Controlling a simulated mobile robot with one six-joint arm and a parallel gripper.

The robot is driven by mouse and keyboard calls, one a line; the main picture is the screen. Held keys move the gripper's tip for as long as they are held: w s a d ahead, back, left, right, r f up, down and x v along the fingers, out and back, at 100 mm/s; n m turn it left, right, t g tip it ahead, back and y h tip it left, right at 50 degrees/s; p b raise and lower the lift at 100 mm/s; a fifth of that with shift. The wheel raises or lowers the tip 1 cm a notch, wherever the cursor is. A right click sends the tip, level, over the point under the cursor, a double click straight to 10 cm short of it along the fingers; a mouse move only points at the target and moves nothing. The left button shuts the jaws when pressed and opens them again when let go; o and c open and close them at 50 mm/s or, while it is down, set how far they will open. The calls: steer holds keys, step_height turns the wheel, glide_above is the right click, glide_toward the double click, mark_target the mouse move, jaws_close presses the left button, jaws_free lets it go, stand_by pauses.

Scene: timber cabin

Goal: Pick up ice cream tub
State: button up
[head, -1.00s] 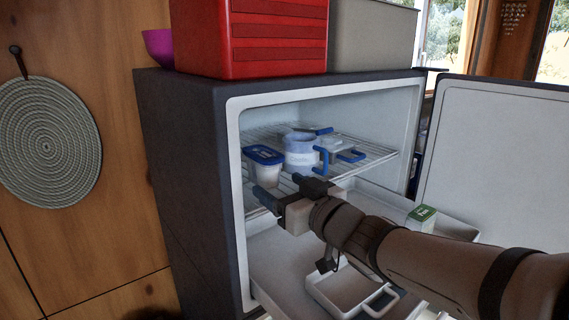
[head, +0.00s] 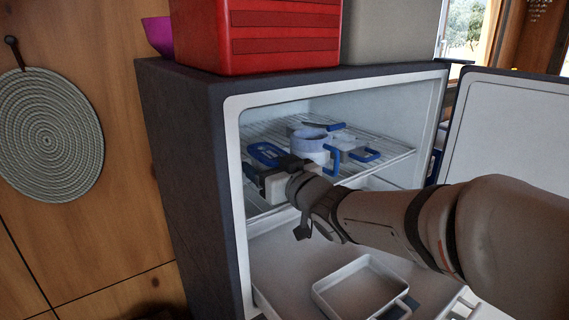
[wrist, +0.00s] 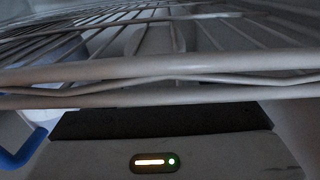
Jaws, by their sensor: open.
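The ice cream tub (head: 267,152), white with a blue lid, stands at the left front of the wire shelf inside the open fridge. Its lower part is mostly hidden behind my gripper (head: 270,168) in the head view. My gripper is open, with its dark jaws at the tub's front side, just below the lid. I cannot tell whether they touch it or how far they reach around it. The wrist view shows my gripper's housing and the shelf bars close by, but not the tub clearly.
A white and blue jug (head: 311,146) with a blue handle stands close to the right of the tub. The wire shelf (wrist: 160,72) has a front rail close to my gripper. A white tray (head: 358,288) lies lower down.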

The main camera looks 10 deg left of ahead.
steer(key=c, duration=1.1)
steer(key=shift+r, duration=0.1)
steer(key=shift+c, duration=0.2)
